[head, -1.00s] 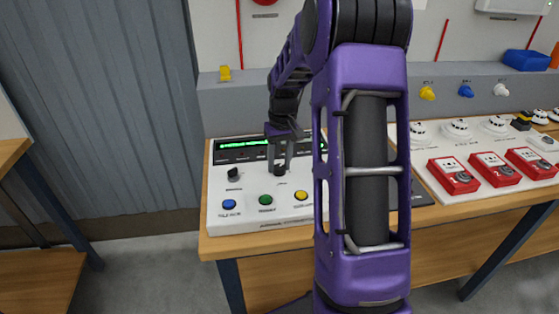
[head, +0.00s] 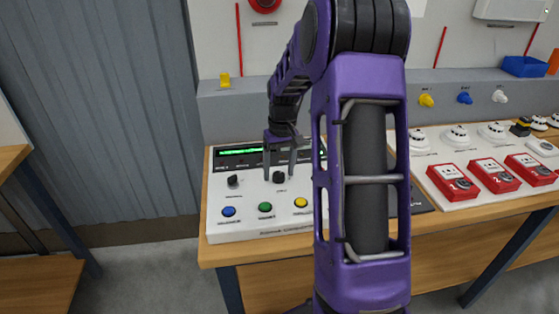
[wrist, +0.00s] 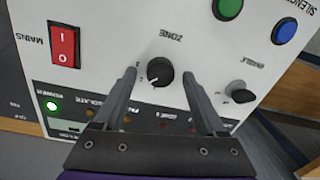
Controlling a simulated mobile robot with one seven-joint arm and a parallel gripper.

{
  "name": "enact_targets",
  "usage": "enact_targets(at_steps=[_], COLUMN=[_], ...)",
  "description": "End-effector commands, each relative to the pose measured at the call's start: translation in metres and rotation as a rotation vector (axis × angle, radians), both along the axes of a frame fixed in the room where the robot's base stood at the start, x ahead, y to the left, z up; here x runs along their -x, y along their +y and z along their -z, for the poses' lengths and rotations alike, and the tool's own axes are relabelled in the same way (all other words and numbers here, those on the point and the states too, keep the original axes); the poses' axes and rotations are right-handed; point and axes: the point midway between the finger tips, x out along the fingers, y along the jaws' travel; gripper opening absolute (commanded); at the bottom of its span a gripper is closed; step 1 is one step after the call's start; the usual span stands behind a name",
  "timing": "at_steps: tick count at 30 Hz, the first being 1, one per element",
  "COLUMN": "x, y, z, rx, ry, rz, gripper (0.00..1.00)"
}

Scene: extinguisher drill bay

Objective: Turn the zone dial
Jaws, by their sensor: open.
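The zone dial (wrist: 160,73) is a round black knob on the white control panel (wrist: 100,25), with a white pointer mark and small numbers beside it. In the head view the dial (head: 279,178) shows between my fingers. My gripper (wrist: 160,76) is open, with one fingertip on each side of the dial and a visible gap to it on both sides. The gripper (head: 279,175) points down at the panel in the head view.
A second black knob, marked enable (wrist: 239,93), is beside the dial. A red mains switch (wrist: 64,45), a green button (wrist: 228,7) and a blue button (wrist: 285,30) share the panel. Red call points (head: 452,182) stand on the bench at right.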

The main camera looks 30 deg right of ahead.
Motion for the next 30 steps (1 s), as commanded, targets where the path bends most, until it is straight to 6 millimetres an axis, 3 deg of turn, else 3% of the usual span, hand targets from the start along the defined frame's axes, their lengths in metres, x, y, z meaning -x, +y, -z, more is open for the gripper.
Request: enact_targets(at_steps=[5, 21, 30], x=[-0.001, 0.0, 0.0], y=[-0.002, -0.009, -0.01], z=[-0.02, -0.145, -0.173], rx=[0.002, 0.001, 0.0], ry=[-0.004, -0.005, -0.002], rz=[0.0, -0.001, -0.001], gripper=[0.73, 0.73, 0.73])
